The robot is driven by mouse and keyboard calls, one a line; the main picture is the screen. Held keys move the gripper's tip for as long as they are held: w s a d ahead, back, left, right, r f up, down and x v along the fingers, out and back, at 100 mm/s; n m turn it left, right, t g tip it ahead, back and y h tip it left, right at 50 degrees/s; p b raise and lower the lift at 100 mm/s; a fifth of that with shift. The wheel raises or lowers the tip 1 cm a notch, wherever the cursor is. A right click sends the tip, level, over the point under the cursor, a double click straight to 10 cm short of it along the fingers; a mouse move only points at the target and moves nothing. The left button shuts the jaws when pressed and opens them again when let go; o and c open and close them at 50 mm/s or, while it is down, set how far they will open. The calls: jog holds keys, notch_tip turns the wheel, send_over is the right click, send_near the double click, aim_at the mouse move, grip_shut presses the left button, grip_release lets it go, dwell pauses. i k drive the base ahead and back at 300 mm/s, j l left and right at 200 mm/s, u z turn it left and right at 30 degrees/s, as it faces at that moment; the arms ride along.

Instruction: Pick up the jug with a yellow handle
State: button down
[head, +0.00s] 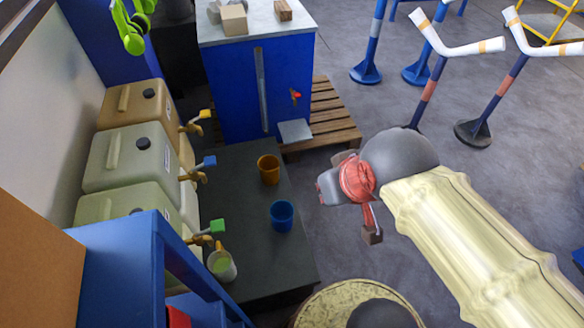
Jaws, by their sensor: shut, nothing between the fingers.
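No jug with a plainly yellow handle can be made out. An orange-yellow cup (269,170) stands upright on the dark bench top, its handle not clear. A blue cup (282,215) stands nearer on the same top. A pale jug (222,266) with greenish contents is below the green-handled tap at the bench's near left, its handle also unclear. My gripper (372,235) is shut and empty, held in the air right of the bench, apart from all three vessels.
Several large tanks (135,155) with taps line the left side. A blue cabinet (255,90) and a wooden pallet (335,120) are behind the dark bench (245,215). A blue frame (150,235) rises at the near left. Posts (425,95) stand at the right.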

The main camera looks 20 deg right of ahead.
aim_at(220, 264)
jog(key=u, duration=1.1)
